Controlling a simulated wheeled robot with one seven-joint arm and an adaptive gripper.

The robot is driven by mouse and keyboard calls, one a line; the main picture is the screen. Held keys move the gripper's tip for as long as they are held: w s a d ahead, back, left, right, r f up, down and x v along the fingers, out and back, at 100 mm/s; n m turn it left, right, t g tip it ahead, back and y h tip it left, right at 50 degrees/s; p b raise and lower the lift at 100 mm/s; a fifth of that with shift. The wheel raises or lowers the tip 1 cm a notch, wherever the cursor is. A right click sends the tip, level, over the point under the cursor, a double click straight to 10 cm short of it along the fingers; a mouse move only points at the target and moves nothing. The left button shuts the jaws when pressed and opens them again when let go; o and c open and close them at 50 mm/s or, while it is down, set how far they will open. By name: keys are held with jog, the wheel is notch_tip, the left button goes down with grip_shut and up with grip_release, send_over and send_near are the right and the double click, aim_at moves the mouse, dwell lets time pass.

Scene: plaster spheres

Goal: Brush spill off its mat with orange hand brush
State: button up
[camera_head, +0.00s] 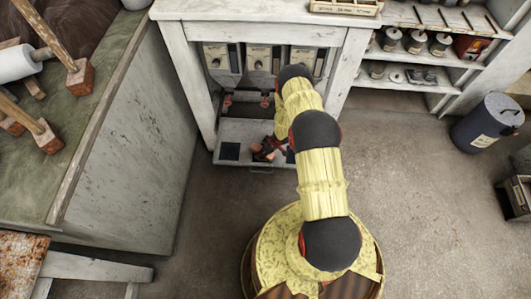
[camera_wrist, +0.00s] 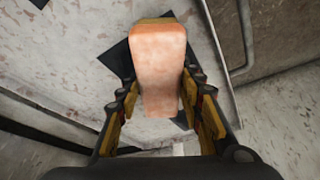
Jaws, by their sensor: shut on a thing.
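My gripper (camera_wrist: 160,100) is shut on the orange hand brush, with one finger on each side of it. The brush (camera_wrist: 160,62) is a pale orange block with a yellowish-brown far edge in the wrist view. In the head view my gripper (camera_head: 266,150) is low over a pale shelf, and the brush there is too small to make out clearly. A dark square mat (camera_head: 229,151) lies on the shelf's left part. In the wrist view a dark mat (camera_wrist: 116,60) shows partly behind the brush. I cannot make out the spill.
The pale shelf (camera_head: 240,129) sits low under a worn white bench (camera_head: 262,13) with grey dispenser boxes (camera_head: 259,58) above it. The bench legs stand close on both sides. A green-topped counter (camera_head: 88,110) is at left. A dark bin (camera_head: 488,122) stands right on open floor.

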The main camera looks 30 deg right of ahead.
jog(key=shift+s+d, duration=0.3)
jog(key=shift+s, duration=0.3)
jog(key=shift+s+d, duration=0.35)
jog(key=shift+s, duration=0.3)
jog(key=shift+s+d, duration=0.3)
jog(key=shift+s, duration=0.3)
jog(key=shift+w+a, duration=0.35)
jog(key=shift+w, duration=0.3)
jog(key=shift+w+a, duration=0.3)
jog(key=shift+w, duration=0.4)
jog(key=shift+w+a, duration=0.35)
jog(key=shift+w, duration=0.3)
jog(key=shift+s+d+r+p, duration=0.35)
jog(key=shift+s+r+p, duration=0.15)
jog(key=shift+s+r, duration=0.1)
jog(key=shift+s+d+r, duration=0.1)
jog(key=shift+s+d, duration=0.05)
jog(key=shift+s, duration=0.25)
jog(key=shift+r, duration=0.15)
jog(key=shift+r+p, duration=0.95)
jog(key=shift+r, duration=0.2)
